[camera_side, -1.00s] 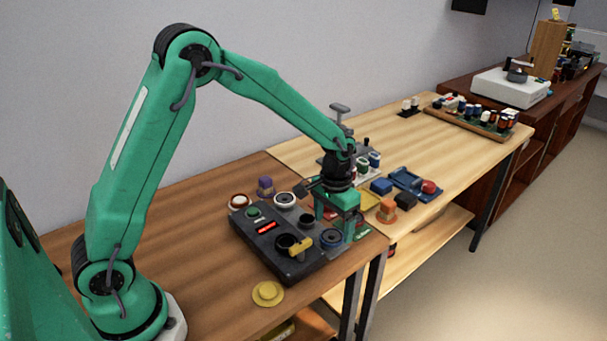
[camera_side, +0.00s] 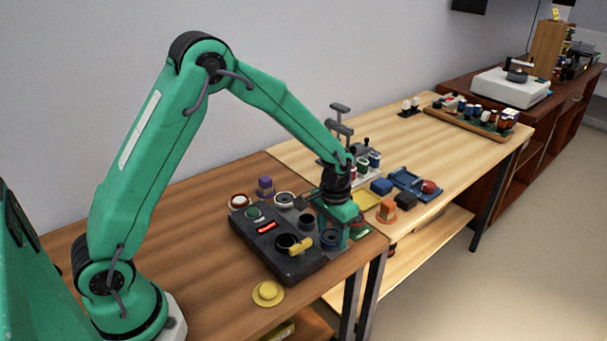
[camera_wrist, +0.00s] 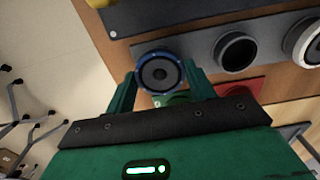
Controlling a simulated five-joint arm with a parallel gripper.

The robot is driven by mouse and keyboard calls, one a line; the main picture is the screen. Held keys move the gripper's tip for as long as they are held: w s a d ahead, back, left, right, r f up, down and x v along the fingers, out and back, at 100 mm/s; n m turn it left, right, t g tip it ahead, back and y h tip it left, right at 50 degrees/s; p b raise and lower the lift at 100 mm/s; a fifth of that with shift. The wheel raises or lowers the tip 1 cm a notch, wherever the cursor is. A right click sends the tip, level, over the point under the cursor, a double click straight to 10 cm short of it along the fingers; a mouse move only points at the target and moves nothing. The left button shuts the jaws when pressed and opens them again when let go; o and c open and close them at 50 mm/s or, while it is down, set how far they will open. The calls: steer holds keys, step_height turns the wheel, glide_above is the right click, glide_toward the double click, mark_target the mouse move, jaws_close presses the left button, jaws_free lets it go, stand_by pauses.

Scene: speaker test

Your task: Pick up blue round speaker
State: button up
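The blue round speaker (camera_wrist: 160,73) has a blue rim and a dark cone. In the wrist view it lies between my gripper's two green fingers (camera_wrist: 160,78), one on each side. The fingers are apart, and I see no clear contact with the rim. In the side view the speaker (camera_side: 330,238) sits at the near right end of a grey strip with other round parts. My gripper (camera_side: 337,226) is just behind and above it, pointing down, and partly covers the area around it.
The black control box (camera_side: 278,245) with a yellow handle (camera_side: 301,246) stands left of the speaker. A black ring (camera_wrist: 236,51) and a white ring (camera_wrist: 306,42) share the strip. A yellow round part (camera_side: 267,293) lies in front. The table's right edge is close.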

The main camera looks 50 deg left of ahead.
mark_target(332, 236)
steer(key=c, duration=0.3)
steer(key=shift+c, duration=0.2)
steer(key=shift+r, duration=0.1)
steer(key=shift+r, duration=0.75)
step_height(332, 236, up, 2)
steer(key=shift+r, duration=0.2)
steer(key=s+d+r, duration=0.7)
steer(key=d, duration=0.2)
steer(key=shift+d, duration=0.25)
steer(key=shift+a, duration=0.15)
